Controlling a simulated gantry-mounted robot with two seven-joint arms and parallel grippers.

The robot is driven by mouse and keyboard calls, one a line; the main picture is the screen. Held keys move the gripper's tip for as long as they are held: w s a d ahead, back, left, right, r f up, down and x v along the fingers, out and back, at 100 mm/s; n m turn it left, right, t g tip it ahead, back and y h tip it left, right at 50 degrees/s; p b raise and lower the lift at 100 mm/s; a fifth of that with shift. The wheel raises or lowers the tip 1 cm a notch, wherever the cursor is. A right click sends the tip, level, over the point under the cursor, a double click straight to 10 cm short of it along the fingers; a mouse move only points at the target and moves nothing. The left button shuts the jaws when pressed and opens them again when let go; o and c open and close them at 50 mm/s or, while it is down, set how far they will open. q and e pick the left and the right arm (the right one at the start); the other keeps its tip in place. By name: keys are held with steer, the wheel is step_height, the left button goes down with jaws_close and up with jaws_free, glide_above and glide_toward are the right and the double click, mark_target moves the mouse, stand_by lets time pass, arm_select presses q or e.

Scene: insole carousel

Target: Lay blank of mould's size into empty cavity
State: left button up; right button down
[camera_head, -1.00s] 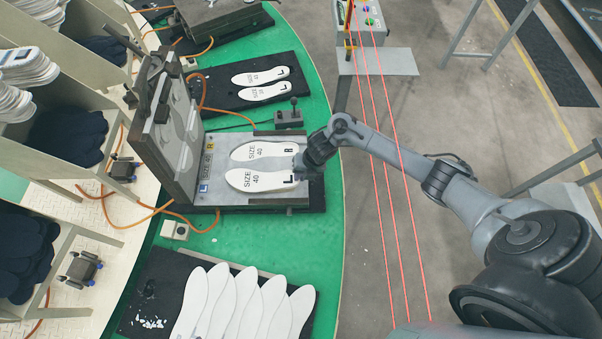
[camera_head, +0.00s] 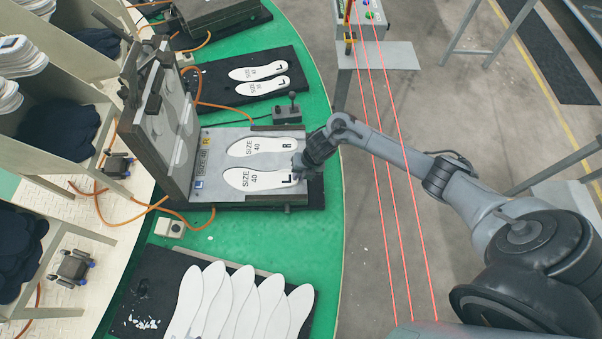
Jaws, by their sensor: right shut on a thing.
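The open mould (camera_head: 225,200) stands on the green table, its lid (camera_head: 165,130) raised at the left. A white blank marked SIZE 40 R (camera_head: 258,147) lies in the mould's upper part. A second white blank marked SIZE 40 L (camera_head: 245,180) is over the lower part, flat and roughly parallel to the first. My right gripper (camera_head: 299,168) is shut on the L blank at its right end and partly covers that end. I cannot tell whether this blank rests fully down; the cavity beneath it is hidden. My left gripper is not in view.
A black tray (camera_head: 225,92) behind holds two marked blanks. A tray (camera_head: 150,285) in front holds several plain white blanks. A small lever box (camera_head: 287,114) stands just behind the mould. Orange hoses (camera_head: 135,212) cross the left side. Shelves with dark pieces (camera_head: 60,128) stand at left.

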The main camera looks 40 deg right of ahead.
steer(key=c, duration=1.4)
jaws_free()
steer(key=shift+s+d+f, duration=0.15)
steer(key=shift+s+f, duration=0.05)
steer(key=shift+f, duration=0.2)
steer(key=shift+s+d+f, duration=0.1)
steer(key=shift+s+f, duration=0.1)
steer(key=shift+f, duration=0.2)
steer(key=o, duration=0.3)
steer(key=shift+w+a, duration=0.1)
steer(key=shift+w+r, duration=0.1)
steer(key=shift+r, duration=0.45)
steer(key=p+v, duration=0.1)
steer(key=v, duration=1)
steer(key=shift+w+a+r, duration=0.25)
steer(key=shift+w+a, duration=0.05)
